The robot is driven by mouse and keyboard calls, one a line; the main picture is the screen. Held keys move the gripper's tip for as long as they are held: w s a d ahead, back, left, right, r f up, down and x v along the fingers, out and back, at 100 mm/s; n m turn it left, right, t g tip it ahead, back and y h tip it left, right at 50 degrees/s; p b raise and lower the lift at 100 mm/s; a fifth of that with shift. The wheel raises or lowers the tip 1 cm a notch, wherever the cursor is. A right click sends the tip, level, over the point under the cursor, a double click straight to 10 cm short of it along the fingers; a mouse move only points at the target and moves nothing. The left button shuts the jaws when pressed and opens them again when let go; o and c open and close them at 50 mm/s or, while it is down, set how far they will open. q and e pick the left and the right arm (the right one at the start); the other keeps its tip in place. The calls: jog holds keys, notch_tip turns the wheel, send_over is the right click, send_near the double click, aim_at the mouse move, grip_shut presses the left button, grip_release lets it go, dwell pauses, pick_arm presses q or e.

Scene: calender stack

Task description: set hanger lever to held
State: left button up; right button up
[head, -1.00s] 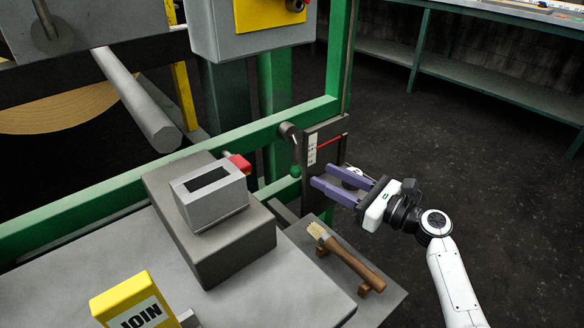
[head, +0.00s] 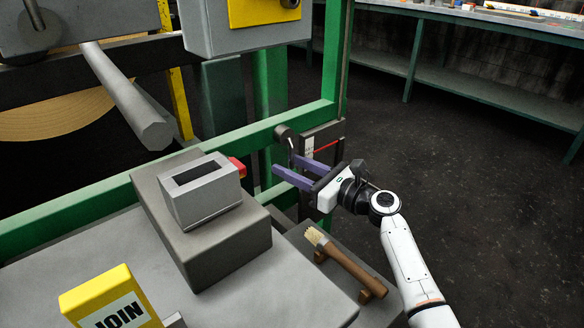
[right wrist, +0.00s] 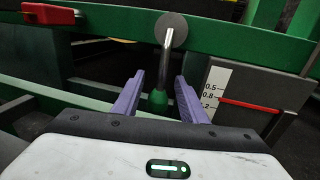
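The hanger lever is a metal rod (right wrist: 168,62) that hangs from a round grey pivot (right wrist: 171,30) and ends in a green knob (right wrist: 158,100). In the right wrist view the knob appears between the two fingers of the gripper (right wrist: 160,88), with a gap on each side. My left gripper is not in view.
A scale plate (right wrist: 250,100) with a red pointer is right of the lever. A red block (head: 237,167) and grey box (head: 203,205) stand to the left. A wooden-handled brush (head: 345,262) lies below my right arm. Open floor (head: 450,170) is at the right.

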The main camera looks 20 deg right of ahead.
grip_shut()
